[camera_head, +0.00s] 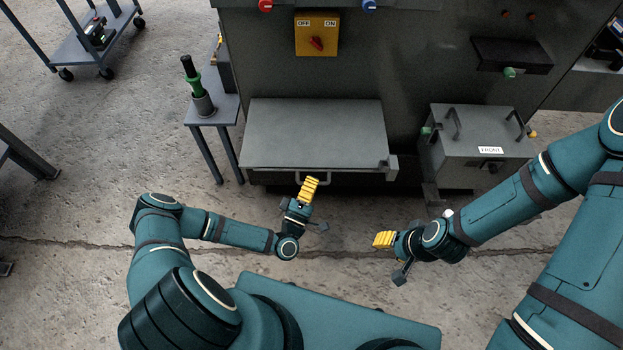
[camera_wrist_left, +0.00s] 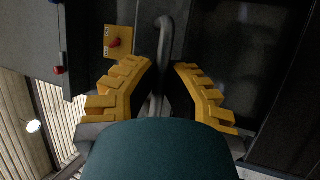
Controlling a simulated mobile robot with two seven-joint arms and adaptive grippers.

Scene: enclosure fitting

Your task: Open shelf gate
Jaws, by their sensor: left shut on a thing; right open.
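The shelf gate (camera_head: 315,133) is a flat grey panel low on the dark cabinet front, with a bar handle (camera_head: 298,178) below its near edge. My left gripper (camera_head: 309,186) is shut on this handle. In the left wrist view the handle (camera_wrist_left: 163,40) shows as a grey bar running between the yellow fingers (camera_wrist_left: 160,92); the contact itself is partly hidden. My right gripper (camera_head: 383,239) is open and empty, in front of the cabinet to the right of the handle, apart from everything.
A grey box labelled FRONT (camera_head: 478,150) stands right of the gate. A yellow OFF/ON switch plate (camera_head: 317,34) is above the gate.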

